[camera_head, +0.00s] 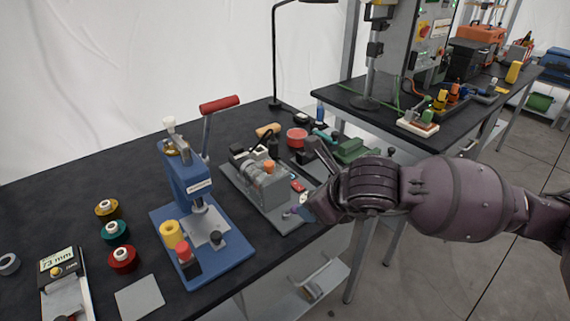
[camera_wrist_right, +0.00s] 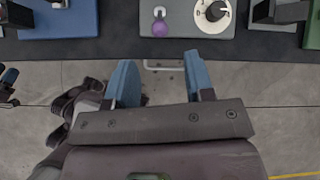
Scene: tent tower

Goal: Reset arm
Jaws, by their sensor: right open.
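My right gripper (camera_head: 312,208) hangs in front of the workbench's front edge in the head view, beside the grey machine (camera_head: 262,190) with a purple knob. In the right wrist view its two blue fingers (camera_wrist_right: 160,64) are spread apart with nothing between them. Bare floor shows past the fingers. The purple knob (camera_wrist_right: 160,29) lies ahead of the fingertips, apart from them. No left gripper can be made out in the head view. Dark parts at the left of the wrist view are too small to identify.
A blue press (camera_head: 190,190) with a red handle stands left of the grey machine on the black workbench (camera_head: 60,205). Several tape rolls and a gauge reading 73 mm (camera_head: 60,270) lie further left. A second bench (camera_head: 375,115) stands behind my right arm. Open floor lies right.

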